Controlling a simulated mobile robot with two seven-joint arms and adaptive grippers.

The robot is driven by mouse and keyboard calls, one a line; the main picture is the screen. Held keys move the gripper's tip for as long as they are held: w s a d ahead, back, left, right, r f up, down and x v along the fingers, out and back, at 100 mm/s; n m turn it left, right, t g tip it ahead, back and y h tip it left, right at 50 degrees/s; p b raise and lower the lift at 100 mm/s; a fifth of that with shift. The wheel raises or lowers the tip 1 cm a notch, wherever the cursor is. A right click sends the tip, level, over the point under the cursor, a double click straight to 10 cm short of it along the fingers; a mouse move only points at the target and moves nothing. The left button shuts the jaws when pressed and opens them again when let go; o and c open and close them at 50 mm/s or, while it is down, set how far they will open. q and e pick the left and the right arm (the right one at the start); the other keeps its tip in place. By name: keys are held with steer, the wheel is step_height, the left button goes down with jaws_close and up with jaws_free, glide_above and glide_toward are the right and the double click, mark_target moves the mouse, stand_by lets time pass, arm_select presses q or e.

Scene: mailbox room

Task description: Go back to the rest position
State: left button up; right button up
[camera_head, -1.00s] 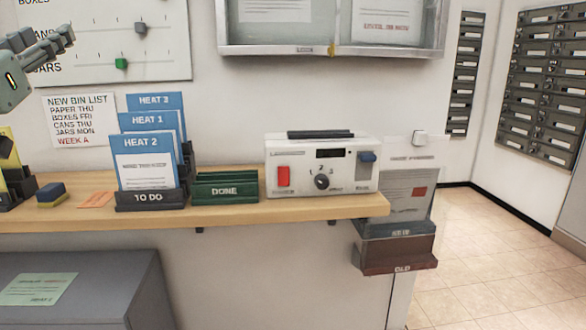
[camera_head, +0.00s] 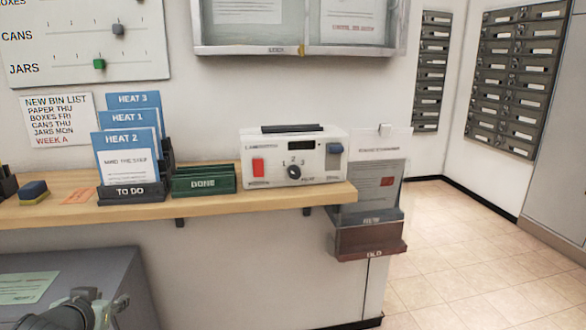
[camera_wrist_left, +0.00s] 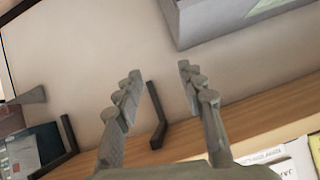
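My left gripper (camera_wrist_left: 160,78) is open in the left wrist view, its two fingers apart with nothing between them. It is tilted near the wooden shelf (camera_wrist_left: 270,115). In the head view part of my left arm or gripper shows at the bottom left, in front of the grey cabinet, cut by the picture edge. My right gripper is in neither view.
The shelf (camera_head: 60,213) bears a blue-card TO DO holder (camera_head: 125,165), a green DONE tray (camera_head: 203,180) and a white control box (camera_head: 292,157). A grey cabinet (camera_head: 125,270) stands below left. Tiled floor (camera_head: 470,250) at right is clear.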

arm_select(q)
steer(key=s+d+f+m+g+h, duration=0.1)
steer(key=s+d+f, duration=0.3)
steer(key=s+f, duration=0.4)
steer(key=s+d+f+m+g, duration=0.1)
steer(key=s+d+f+g, duration=0.3)
steer(key=s+f, duration=0.4)
steer(key=s+d+f+m+g+h, duration=0.1)
steer(key=s+d+f+g, duration=0.2)
steer(key=f, duration=1.3)
steer(key=s+d, duration=0.3)
steer(key=s, duration=0.2)
steer(key=shift+f+h, duration=0.2)
steer(key=shift+h, duration=0.1)
steer(key=shift+s, duration=0.1)
